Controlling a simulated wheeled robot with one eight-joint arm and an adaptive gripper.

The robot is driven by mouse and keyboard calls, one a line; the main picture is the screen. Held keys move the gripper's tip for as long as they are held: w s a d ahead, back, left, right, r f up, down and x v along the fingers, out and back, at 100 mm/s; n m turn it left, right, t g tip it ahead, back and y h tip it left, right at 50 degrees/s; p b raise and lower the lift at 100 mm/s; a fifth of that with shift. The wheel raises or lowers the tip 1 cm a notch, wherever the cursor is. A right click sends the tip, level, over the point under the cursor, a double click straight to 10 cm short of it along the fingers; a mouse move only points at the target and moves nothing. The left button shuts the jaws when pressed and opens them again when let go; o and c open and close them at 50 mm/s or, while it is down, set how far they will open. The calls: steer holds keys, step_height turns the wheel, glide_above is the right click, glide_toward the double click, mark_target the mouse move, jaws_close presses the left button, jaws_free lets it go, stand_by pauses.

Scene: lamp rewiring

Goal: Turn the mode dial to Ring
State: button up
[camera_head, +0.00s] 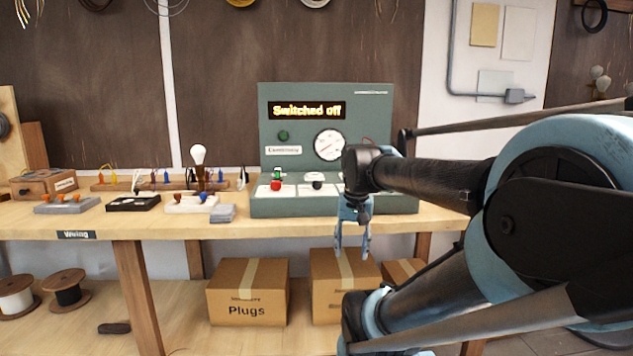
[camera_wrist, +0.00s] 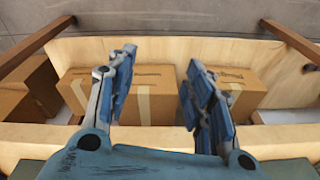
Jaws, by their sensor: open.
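A green test console (camera_head: 262,126) stands on the workbench, and its lit display (camera_head: 306,110) reads "Switched off". A round gauge (camera_head: 329,145) sits on its upright panel. On its sloped front are a red button (camera_head: 276,184) and a small black knob (camera_head: 317,181); I cannot tell for sure whether the knob is the mode dial, and no "Ring" mark is readable. My arm hides the right part of the front. My gripper (camera_head: 352,248) is open and empty, pointing down in front of the bench edge. In the wrist view my gripper (camera_wrist: 155,95) shows both fingers apart, with nothing between.
Cardboard boxes, one marked "Plugs" (camera_head: 247,292), stand on the lower shelf under my gripper. A bulb on a holder (camera_head: 198,156), a black tray (camera_head: 133,202) and a grey block (camera_head: 222,213) lie left of the console. Wire spools (camera_head: 66,290) stand lower left.

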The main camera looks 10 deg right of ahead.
steer(key=w+a+r+m, duration=0.3)
steer(key=w+r+m, duration=0.3)
steer(key=w+r, duration=0.9)
steer(key=m+g, duration=0.2)
steer(key=m, duration=0.4)
glide_toward(317, 181)
step_height(317, 181, down, 9)
steer(key=shift+s+r, duration=0.1)
steer(key=c, duration=1.1)
